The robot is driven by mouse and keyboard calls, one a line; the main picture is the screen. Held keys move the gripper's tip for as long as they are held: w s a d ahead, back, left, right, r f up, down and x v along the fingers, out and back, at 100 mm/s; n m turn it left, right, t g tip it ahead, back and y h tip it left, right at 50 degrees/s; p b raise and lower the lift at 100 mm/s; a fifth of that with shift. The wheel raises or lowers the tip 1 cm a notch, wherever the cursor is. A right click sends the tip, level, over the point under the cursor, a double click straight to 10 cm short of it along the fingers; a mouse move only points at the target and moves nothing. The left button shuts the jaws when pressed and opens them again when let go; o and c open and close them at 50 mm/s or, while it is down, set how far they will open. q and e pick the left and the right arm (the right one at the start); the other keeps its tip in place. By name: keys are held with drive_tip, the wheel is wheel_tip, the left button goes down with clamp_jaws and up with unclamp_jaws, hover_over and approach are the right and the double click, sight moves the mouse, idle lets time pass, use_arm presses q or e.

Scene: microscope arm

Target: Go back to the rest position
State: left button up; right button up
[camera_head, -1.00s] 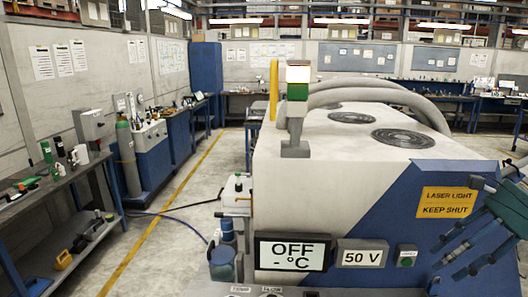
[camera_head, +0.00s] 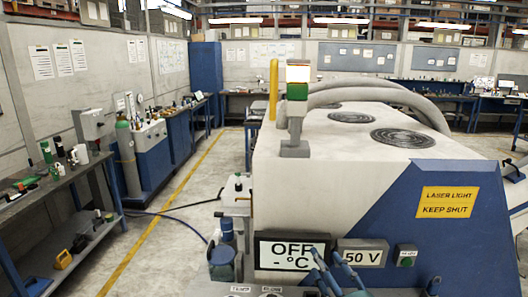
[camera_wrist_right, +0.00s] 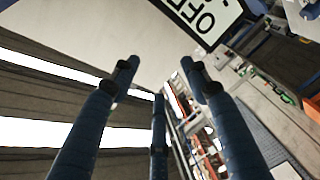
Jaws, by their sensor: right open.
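My right gripper (camera_head: 326,264) shows at the bottom of the head view, with its blue fingers pointing up in front of the lower right of the display panel reading OFF and °C (camera_head: 275,254). In the right wrist view the fingers of my right gripper (camera_wrist_right: 160,72) are spread apart with nothing between them. That display shows tilted at the top of the wrist view (camera_wrist_right: 205,18). My left gripper is not in either view.
A large white and blue machine (camera_head: 310,180) fills the middle and right, with a laser warning sign (camera_head: 446,202), a 50 V display (camera_head: 362,258) and a green button (camera_head: 406,260). A workbench (camera_head: 50,190) stands at the left.

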drive_tip(key=s+d+f+m+g+h, duration=0.2)
drive_tip(key=s+d+f+m+g, duration=0.15)
drive_tip(key=s+f, duration=0.35)
drive_tip(key=s+d+f+m+g+h, duration=0.25)
drive_tip(key=s+f+m, duration=0.25)
drive_tip(key=f, duration=0.4)
drive_tip(key=s+f+m+g+y, duration=0.1)
drive_tip(key=s+f+m+g, duration=0.3)
drive_tip(key=s, duration=0.6)
drive_tip(key=s+f+m+g, duration=0.1)
drive_tip(key=s+f+g, duration=0.3)
drive_tip(key=s, duration=0.6)
wheel_tip(320, 180, down, 42)
drive_tip(key=s+g+b, duration=0.1)
drive_tip(key=s+b, duration=0.2)
drive_tip(key=b, duration=1)
drive_tip(key=s+d+f+b, duration=0.1)
drive_tip(key=s+f+b, duration=0.3)
drive_tip(key=s+f, duration=0.4)
drive_tip(key=s+d+f+g+b, duration=0.1)
drive_tip(key=s+f+b, duration=0.4)
drive_tip(key=f, duration=1)
drive_tip(key=s+d, duration=0.1)
drive_tip(key=s, duration=0.2)
drive_tip(key=shift+f, duration=0.4)
drive_tip(key=shift+s, duration=0.1)
